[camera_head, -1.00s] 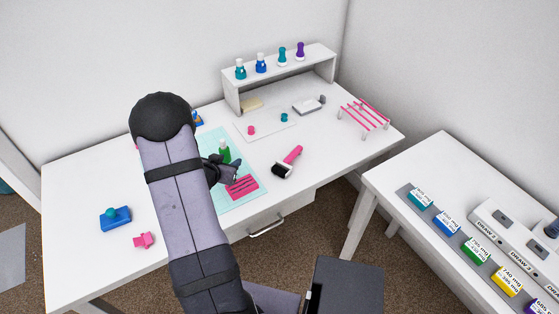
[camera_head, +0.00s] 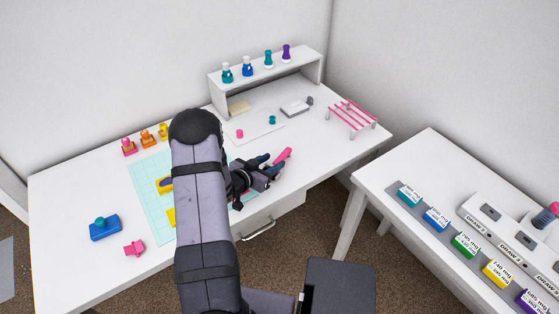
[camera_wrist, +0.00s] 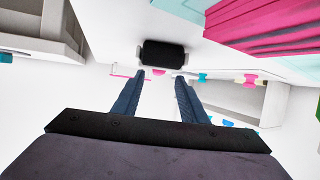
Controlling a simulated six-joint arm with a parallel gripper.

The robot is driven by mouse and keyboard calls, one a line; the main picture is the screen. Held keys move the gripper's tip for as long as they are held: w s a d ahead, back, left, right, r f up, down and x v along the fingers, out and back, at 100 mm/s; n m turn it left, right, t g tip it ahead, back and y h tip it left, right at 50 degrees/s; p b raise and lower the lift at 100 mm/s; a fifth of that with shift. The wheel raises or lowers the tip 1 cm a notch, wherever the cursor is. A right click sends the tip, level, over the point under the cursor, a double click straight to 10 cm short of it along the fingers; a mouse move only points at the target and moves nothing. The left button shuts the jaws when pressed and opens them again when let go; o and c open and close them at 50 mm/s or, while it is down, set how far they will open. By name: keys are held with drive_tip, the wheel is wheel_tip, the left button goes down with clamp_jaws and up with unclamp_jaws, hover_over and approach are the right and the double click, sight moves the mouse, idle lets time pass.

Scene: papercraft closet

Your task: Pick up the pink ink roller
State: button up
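The pink ink roller lies on the white desk. In the head view its pink handle (camera_head: 283,155) shows just beyond my gripper (camera_head: 270,167), which hides its black roller end. In the wrist view the black roller (camera_wrist: 163,53) is at the top centre, with a bit of pink below it. My gripper (camera_wrist: 159,82) is open there, its two dark fingers apart and nothing held between them. The fingertips point toward the roller, which appears just beyond them. Whether they touch it is not clear.
A teal mat (camera_head: 147,180) lies beside my arm. A pink wire rack (camera_head: 352,117) stands at the desk's right end. A white shelf (camera_head: 270,75) with several bottles stands at the back.

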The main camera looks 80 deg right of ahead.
sight(279, 159)
drive_tip(key=shift+s+d+f+p, duration=0.25)
drive_tip(key=shift+s+d+p, duration=0.1)
drive_tip(key=shift+d, duration=0.15)
drive_tip(key=shift+p+x, duration=0.45)
drive_tip(key=shift+x, duration=1.45)
drive_tip(key=shift+f, duration=0.1)
clamp_jaws()
